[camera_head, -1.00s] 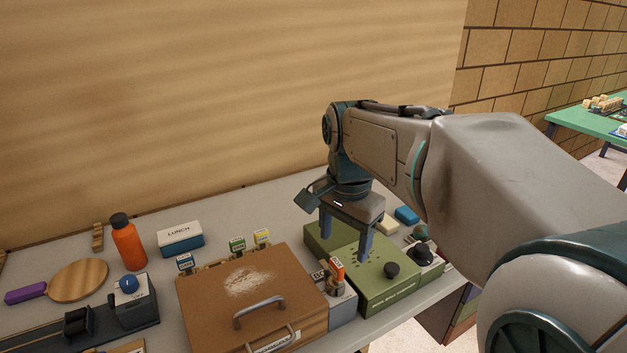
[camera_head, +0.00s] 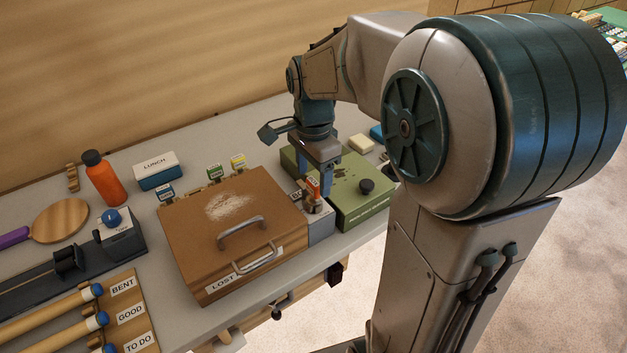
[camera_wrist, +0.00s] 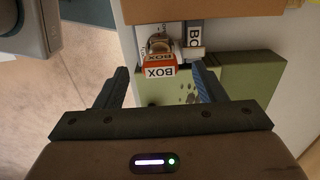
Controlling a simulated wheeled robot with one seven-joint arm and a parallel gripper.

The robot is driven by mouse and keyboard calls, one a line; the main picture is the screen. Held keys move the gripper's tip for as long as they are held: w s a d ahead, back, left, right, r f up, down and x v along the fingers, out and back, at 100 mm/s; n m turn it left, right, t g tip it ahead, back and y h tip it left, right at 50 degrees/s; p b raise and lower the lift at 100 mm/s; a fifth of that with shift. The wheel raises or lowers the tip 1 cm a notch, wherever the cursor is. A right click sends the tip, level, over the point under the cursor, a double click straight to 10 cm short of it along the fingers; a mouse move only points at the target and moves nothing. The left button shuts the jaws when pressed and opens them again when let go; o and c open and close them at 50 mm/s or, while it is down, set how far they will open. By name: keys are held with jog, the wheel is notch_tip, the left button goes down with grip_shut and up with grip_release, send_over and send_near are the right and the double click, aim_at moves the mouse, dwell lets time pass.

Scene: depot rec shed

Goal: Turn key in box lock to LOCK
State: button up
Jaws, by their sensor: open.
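The key shows its orange tag marked BOX (camera_head: 313,187) and stands upright in the grey lock block (camera_head: 321,228) at the right side of the brown LOST case (camera_head: 185,236). In the wrist view the tag (camera_wrist: 160,66) and a brass ring-like part (camera_wrist: 158,44) lie between the finger lines, just beyond the fingertips. My gripper (camera_head: 318,180) is open, pointing down over the key, with nothing held. It also shows in the wrist view (camera_wrist: 160,74). The lock's markings and the key's exact angle are hard to read.
A green box with a black knob (camera_head: 366,187) stands close right of the lock. Behind the case are small coloured tags (camera_head: 215,172), a LUNCH box (camera_head: 156,171) and an orange bottle (camera_head: 103,182). A rack marked BENT, GOOD, TO DO (camera_head: 131,312) lies front left.

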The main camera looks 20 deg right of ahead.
aim_at(313, 194)
jog(key=shift+f, duration=1.4)
jog(key=shift+c, duration=0.3)
jog(key=c, duration=1)
jog(key=n, duration=0.5)
jog(key=n+p, duration=0.1)
jog(key=n, duration=0.4)
